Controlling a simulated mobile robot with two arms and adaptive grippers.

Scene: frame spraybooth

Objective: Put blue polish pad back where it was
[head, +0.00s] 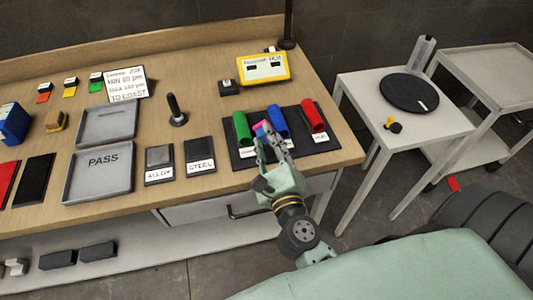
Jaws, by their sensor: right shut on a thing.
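My right gripper (268,144) is over the dark mat at the right end of the workbench, its fingers pointing away from me. It is shut on a small blue and pink piece (262,128), which looks like the blue polish pad; the fingers partly hide it. The piece is between a green cylinder (242,129) and a blue cylinder (278,121). I cannot tell whether it touches the mat. My left gripper is not in view.
A red cylinder (313,116) lies on the dark mat (322,139), which has white labels. Left of it are plates marked STEEL (199,153) and ALLOY (159,159) and a grey PASS tray (100,184). A yellow device (263,68) is behind. A side table (362,88) holds a black disc.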

